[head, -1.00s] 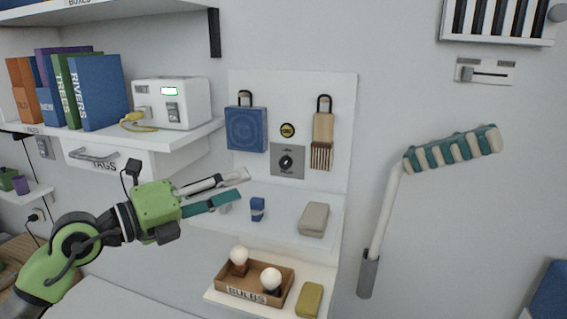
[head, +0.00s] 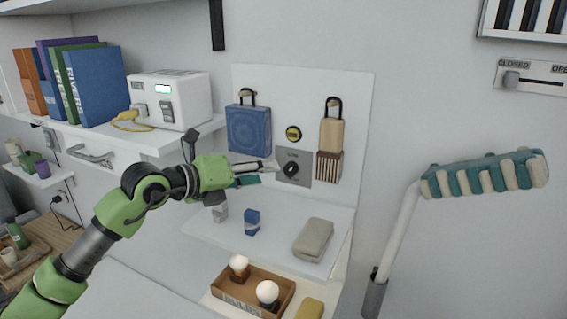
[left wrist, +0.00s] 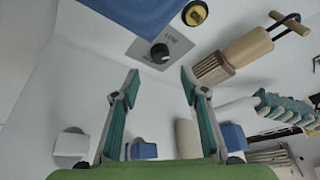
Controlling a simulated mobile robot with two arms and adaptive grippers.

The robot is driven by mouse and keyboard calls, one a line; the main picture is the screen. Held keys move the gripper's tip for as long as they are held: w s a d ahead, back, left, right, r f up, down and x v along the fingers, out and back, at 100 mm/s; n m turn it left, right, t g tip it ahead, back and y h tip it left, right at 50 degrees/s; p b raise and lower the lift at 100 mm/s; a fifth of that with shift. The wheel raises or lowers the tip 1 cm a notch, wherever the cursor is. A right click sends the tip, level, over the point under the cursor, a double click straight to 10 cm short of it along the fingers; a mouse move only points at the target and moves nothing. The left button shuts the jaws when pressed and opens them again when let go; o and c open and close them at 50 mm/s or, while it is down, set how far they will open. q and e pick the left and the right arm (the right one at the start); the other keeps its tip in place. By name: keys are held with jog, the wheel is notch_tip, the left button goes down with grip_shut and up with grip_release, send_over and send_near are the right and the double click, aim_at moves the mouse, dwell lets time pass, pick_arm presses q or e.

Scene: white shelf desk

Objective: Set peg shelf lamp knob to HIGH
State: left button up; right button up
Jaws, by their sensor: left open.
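The lamp knob (head: 291,169) is a dark round knob on a grey plate (head: 306,180) fixed to the white peg panel. The plate's lettering is too small to read surely, so I cannot tell the setting. In the left wrist view the knob (left wrist: 160,53) lies ahead of and between my open fingertips, apart from them. My left gripper (head: 266,172) is open and empty, its tips just left of the knob in the head view. The gripper shows in the left wrist view too (left wrist: 160,76). My right gripper is not in view.
A yellow button (head: 293,134) sits above the plate. A blue hanging item (head: 248,130) is at left, a wooden brush (head: 331,135) at right. Below, a shelf (head: 285,232) holds a blue block (head: 252,221) and a grey-beige case (head: 313,240).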

aim_at(288, 170)
pick_arm(q)
jog(key=p+x, duration=0.2)
jog(key=x, duration=0.5)
jog(key=shift+d+r+p, duration=0.1)
jog(key=shift+d+p, duration=0.05)
jog(key=shift+p, duration=0.15)
jog(key=shift+w+d+f, duration=0.25)
jog(key=shift+w, duration=0.15)
jog(key=shift+d+f, duration=0.1)
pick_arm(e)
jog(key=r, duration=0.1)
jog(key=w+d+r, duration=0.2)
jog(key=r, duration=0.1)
pick_arm(q)
jog(key=shift+w, duration=0.1)
jog(key=shift+c, duration=0.4)
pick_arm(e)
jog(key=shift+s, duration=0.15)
pick_arm(q)
jog(key=c, duration=1)
jog(key=shift+c, duration=0.2)
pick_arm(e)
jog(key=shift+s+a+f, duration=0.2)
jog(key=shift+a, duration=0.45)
